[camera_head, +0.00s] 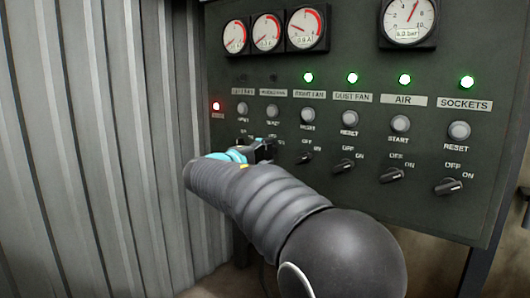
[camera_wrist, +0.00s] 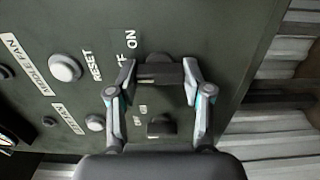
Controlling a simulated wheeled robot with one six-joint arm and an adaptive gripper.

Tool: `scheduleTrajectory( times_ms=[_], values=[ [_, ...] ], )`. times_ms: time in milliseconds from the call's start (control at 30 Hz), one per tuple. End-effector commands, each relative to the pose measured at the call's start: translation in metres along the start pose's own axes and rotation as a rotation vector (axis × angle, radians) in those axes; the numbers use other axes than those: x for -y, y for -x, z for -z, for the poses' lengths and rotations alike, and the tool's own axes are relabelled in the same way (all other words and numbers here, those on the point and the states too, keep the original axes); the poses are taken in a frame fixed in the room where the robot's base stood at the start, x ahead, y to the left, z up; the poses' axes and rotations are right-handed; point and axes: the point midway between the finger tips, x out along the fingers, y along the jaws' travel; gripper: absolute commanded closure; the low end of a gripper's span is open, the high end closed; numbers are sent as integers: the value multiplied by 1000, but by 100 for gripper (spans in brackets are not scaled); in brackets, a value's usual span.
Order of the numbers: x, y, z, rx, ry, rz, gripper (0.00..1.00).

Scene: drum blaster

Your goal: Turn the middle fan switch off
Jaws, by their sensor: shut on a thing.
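The middle fan switch (camera_wrist: 160,74) is a black knob on the dark panel. It sits between the two fingertips of my gripper (camera_wrist: 160,80) in the wrist view. The gripper is shut on it, one finger at each end of the dark bar. OFF and ON are printed beside it, OFF partly hidden by a finger. The bar seems to lie along the label-to-knob line, toward OFF. In the head view my gripper (camera_head: 256,152) hides this knob. The middle fan label (camera_head: 273,92) shows there, and the lamp (camera_head: 272,78) above it looks dark.
Right of my gripper are the right fan switch (camera_head: 305,158), dust fan switch (camera_head: 343,166), air switch (camera_head: 392,175) and sockets switch (camera_head: 449,187), with green lamps lit above. The left fan switch (camera_wrist: 161,128) is close by. A corrugated wall (camera_head: 100,150) stands at left.

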Motion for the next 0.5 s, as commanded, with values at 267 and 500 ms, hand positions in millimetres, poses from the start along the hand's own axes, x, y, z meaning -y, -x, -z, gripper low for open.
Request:
scheduleTrajectory(
  times_ms=[267, 500],
  values=[
    [1, 0, 1, -2, 6, 0, 85],
    [1, 0, 0, -2, 5, 0, 25]
  ],
)
